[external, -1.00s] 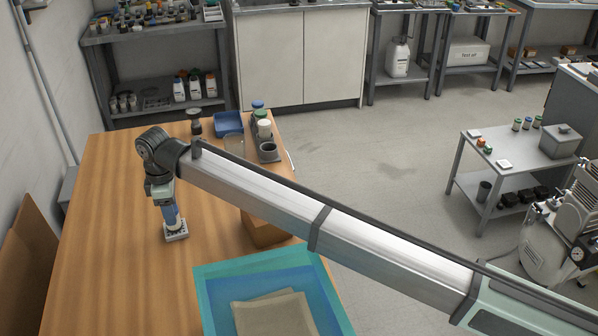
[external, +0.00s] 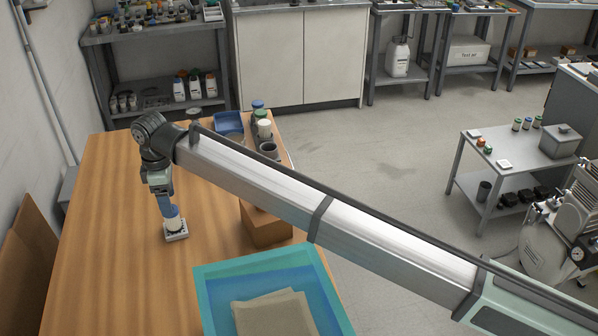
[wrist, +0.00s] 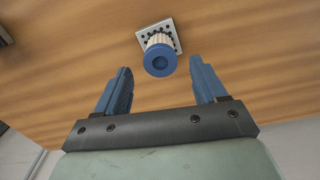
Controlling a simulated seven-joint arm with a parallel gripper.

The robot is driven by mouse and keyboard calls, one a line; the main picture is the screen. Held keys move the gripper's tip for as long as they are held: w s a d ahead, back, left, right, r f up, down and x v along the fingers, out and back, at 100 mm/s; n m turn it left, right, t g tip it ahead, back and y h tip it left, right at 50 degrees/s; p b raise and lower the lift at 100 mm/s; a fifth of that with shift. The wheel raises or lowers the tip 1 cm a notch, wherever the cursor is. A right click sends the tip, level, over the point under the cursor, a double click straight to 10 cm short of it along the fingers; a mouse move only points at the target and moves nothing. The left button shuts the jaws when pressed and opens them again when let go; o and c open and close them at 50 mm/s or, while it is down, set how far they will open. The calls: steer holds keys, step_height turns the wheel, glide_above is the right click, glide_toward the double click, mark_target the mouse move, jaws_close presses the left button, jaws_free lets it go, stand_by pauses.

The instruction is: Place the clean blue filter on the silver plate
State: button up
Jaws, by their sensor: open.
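The blue filter (external: 175,222), with a blue cap and a pale pleated body, stands on the silver plate (external: 177,237) on the wooden table. In the wrist view the filter (wrist: 160,57) appears roughly central on the square, dark-holed plate (wrist: 174,27). My gripper (external: 166,203) is just above the filter in the external view. In the wrist view my gripper (wrist: 160,76) has its two blue fingers spread wide, with nothing between them. The filter's cap lies beyond the fingertips, apart from both. The filter's lower side is partly hidden by its cap in the wrist view.
A teal tray (external: 205,300) with folded beige cloths (external: 272,314) sits at the table's front right. A brown box (external: 266,228) is under my arm. A blue bin (external: 229,122) and several small containers stand at the back. The table's left side is clear.

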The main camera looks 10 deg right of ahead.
step_height(320, 180, up, 8)
stand_by(0.4)
stand_by(0.4)
